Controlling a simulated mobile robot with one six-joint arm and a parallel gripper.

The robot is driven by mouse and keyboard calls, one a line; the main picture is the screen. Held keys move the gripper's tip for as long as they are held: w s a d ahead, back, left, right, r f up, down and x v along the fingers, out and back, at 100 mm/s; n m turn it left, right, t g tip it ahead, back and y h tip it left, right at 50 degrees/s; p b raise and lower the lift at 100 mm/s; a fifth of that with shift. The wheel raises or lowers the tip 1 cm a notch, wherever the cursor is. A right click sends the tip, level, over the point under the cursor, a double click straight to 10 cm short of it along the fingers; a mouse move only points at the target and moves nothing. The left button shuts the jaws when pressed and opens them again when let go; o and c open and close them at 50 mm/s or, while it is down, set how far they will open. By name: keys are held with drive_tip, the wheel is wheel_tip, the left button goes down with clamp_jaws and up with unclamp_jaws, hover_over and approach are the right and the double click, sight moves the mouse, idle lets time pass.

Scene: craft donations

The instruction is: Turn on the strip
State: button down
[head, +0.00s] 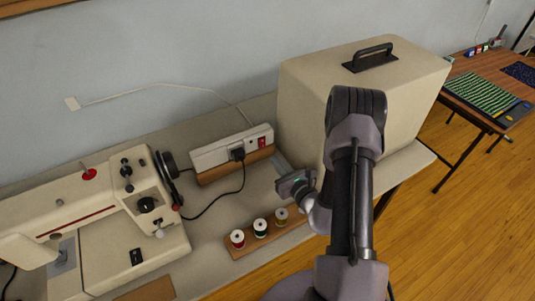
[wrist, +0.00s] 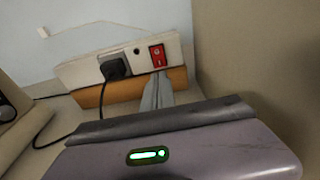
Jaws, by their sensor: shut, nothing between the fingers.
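The white power strip (head: 215,153) leans on a wooden block on the table by the wall; it also shows in the wrist view (wrist: 82,73). Its red rocker switch (head: 262,142) is at the right end, and in the wrist view the switch (wrist: 158,56) faces me. A black plug (wrist: 113,68) sits in the strip left of the switch. My gripper (wrist: 157,82) is shut and empty, its fingertips appearing just below the switch in the wrist view. I cannot tell how large the gap is. In the head view my gripper is in front of the strip's right end.
A large beige case (head: 390,95) stands close on the right. A sewing machine (head: 110,210) is on the left. Several thread spools on a wooden holder (head: 240,252) sit at the table's front. The plug's black cord (head: 222,195) runs left.

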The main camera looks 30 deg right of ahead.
sight(263, 147)
drive_tip(key=w, duration=0.2)
drive_tip(key=w+b, duration=0.1)
drive_tip(key=w, duration=0.3)
drive_tip(key=shift+w+a+f, duration=0.15)
drive_tip(key=shift+w+f, duration=0.05)
drive_tip(key=shift+f, duration=0.2)
drive_tip(key=shift+w, duration=0.15)
drive_tip(key=s, duration=0.5)
drive_tip(key=s+r+p, duration=0.1)
drive_tip(key=s, duration=0.5)
drive_tip(key=s+r+p, duration=0.1)
drive_tip(key=s, duration=0.5)
drive_tip(key=shift+s+d, duration=0.2)
drive_tip(key=shift+d, duration=0.1)
